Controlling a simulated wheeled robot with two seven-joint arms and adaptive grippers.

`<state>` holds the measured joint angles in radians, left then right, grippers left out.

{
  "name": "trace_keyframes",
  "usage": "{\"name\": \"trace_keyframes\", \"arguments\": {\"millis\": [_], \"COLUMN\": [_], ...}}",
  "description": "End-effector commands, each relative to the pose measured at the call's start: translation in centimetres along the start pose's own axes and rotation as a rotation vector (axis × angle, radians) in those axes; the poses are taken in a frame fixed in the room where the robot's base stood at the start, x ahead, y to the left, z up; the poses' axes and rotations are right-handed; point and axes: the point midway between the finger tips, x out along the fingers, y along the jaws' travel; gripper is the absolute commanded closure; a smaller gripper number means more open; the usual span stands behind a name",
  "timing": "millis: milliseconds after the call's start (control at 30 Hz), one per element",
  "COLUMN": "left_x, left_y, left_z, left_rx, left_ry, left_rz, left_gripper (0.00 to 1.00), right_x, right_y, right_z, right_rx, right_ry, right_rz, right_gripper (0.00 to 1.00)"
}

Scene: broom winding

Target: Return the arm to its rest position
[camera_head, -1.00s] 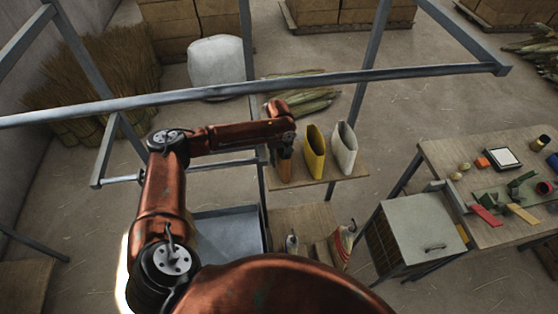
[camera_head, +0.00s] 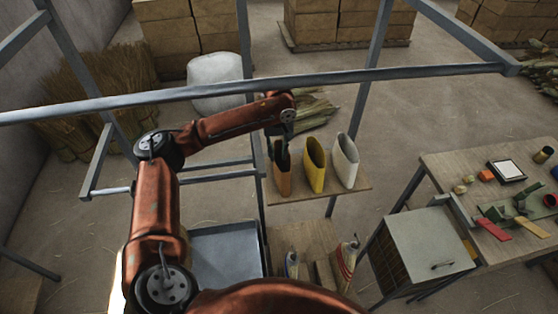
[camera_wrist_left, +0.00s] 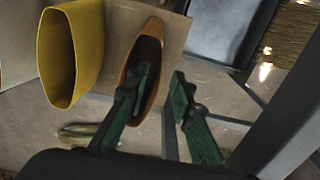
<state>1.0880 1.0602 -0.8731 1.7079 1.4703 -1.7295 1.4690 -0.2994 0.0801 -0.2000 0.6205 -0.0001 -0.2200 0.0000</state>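My left arm (camera_head: 155,205) reaches forward over the frame in the head view. Its gripper (camera_head: 279,145) hangs just above and behind the orange holder (camera_head: 280,178) on the small wooden shelf. My right gripper is not in view.
A yellow holder (camera_head: 314,166) and a white holder (camera_head: 344,163) stand beside the orange one. A metal bar (camera_head: 190,94) crosses in front at height, with uprights around the shelf. A grey tray (camera_head: 225,250) lies left below. A workbench (camera_head: 450,165) stands at right.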

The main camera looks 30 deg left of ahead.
Motion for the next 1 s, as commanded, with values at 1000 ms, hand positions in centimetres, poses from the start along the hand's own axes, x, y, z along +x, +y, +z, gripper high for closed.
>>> {"name": "trace_keyframes", "arguments": {"millis": [1000], "left_x": [8.0], "left_y": [0.0], "left_z": [0.3], "left_rx": [0.0], "left_ry": [-0.002], "left_rz": [-0.002], "left_gripper": [0.78], "right_x": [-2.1], "right_y": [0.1], "right_z": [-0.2], "right_rx": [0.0], "right_ry": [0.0], "right_rz": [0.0], "right_gripper": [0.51]}}
